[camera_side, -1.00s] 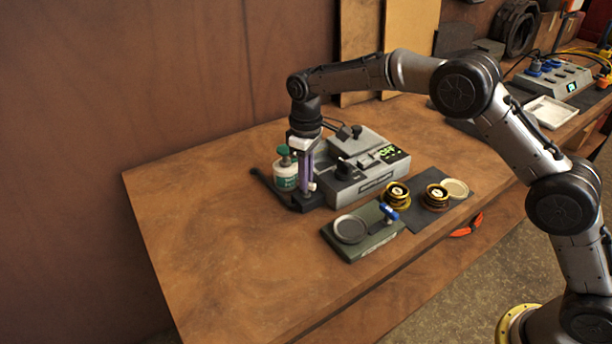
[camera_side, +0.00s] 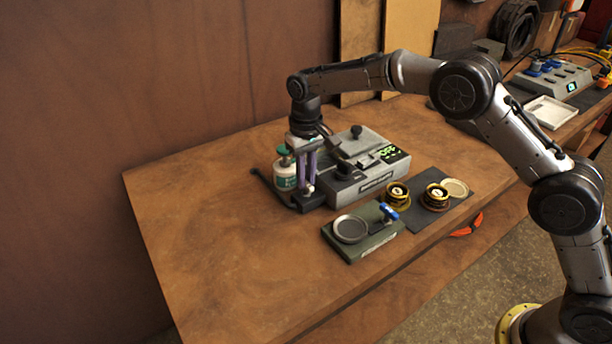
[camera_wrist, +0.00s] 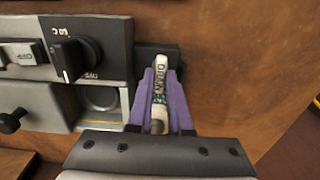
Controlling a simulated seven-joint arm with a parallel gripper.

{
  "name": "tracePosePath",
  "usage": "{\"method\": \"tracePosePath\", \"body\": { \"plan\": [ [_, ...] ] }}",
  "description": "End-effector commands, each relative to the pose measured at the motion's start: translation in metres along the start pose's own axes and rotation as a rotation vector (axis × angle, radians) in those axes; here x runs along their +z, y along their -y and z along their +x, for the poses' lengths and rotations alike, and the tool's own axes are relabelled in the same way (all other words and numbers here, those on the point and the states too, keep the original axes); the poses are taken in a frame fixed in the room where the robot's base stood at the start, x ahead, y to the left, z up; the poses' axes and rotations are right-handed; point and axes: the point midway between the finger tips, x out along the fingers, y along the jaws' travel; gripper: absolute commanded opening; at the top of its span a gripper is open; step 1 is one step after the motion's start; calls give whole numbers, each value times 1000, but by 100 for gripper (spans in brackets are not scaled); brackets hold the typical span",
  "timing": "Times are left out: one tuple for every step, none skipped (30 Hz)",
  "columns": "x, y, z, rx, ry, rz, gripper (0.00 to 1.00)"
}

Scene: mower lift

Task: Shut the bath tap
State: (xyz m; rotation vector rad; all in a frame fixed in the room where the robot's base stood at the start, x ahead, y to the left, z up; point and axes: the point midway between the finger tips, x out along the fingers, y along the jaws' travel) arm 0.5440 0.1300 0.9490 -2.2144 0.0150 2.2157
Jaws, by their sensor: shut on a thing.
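The bath is a grey box unit (camera_side: 372,187) with a lid, a black knob and a green-lit display reading OFF; it also shows at the left of the wrist view (camera_wrist: 45,98). The tap's pale lever (camera_wrist: 160,88), lettered "DRAIN", sits beside the unit and points away up the wrist view. My gripper (camera_wrist: 161,72) has its purple fingers on both sides of the lever, shut on it. In the side view my gripper (camera_side: 308,182) points straight down at the unit's left end, and its fingers hide most of the tap.
A green-topped bottle (camera_side: 285,171) stands close behind my gripper. The table's left part is clear.

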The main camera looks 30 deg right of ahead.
Motion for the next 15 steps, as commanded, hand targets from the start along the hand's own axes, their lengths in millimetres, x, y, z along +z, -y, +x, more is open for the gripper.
{"method": "tracePosePath", "body": {
  "plan": [
    [0, 0, -2, -1, -3, 4, 0],
    [0, 0, -2, -1, -3, 5, 0],
    [0, 0, -2, -1, -3, 5, 0],
    [0, 0, -2, -1, -3, 5, 0],
    [0, 0, -2, -1, -3, 5, 0],
    [0, 0, -2, -1, -3, 5, 0],
    [0, 0, -2, -1, -3, 5, 0],
    [0, 0, -2, -1, -3, 5, 0],
    [0, 0, -2, -1, -3, 5, 0],
    [0, 0, -2, -1, -3, 5, 19],
    [-1, 0, -2, -1, -3, 5, 25],
    [-1, 0, -2, -1, -3, 4, 32],
    [0, 0, -2, -1, -3, 4, 37],
    [0, 0, -2, -1, -3, 4, 43],
    [0, 0, -2, -1, -3, 4, 48]
  ]
}}
